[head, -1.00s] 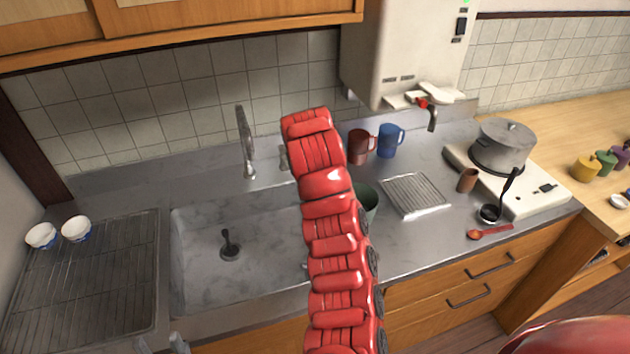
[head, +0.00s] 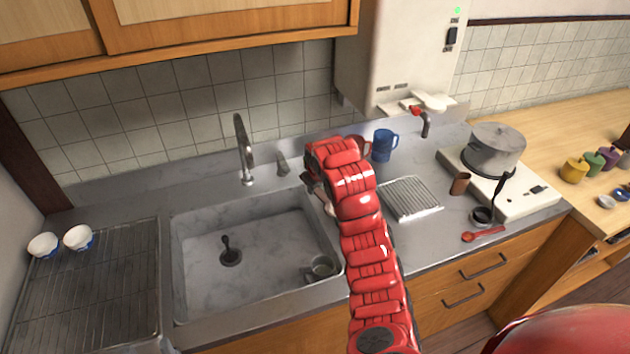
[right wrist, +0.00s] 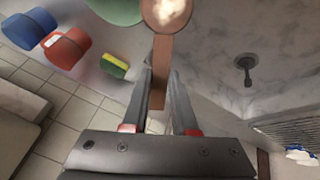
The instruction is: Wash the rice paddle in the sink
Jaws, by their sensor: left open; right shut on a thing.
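My right gripper (right wrist: 155,100) is shut on the brown handle of the rice paddle (right wrist: 158,72). Its round end, with a pale bright patch, points away from the fingers at the top of the right wrist view. In the head view my red right arm ends over the sink's right edge, and the paddle is mostly hidden there. The grey sink (head: 190,282) has a dark drain plug (head: 230,252) and a grey-green cup (head: 321,267) inside. The faucet (head: 243,150) stands behind the basin. My left gripper (head: 150,346) is open and barely shows at the bottom edge.
A yellow-green sponge (right wrist: 115,65) lies near the sink. A blue mug (head: 383,146) and a partly hidden red mug (head: 362,147) stand behind my arm. A wire rack (head: 409,197), pot (head: 494,148) and red spoon (head: 483,234) are to the right. White bowls (head: 78,237) stand on the left drainboard.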

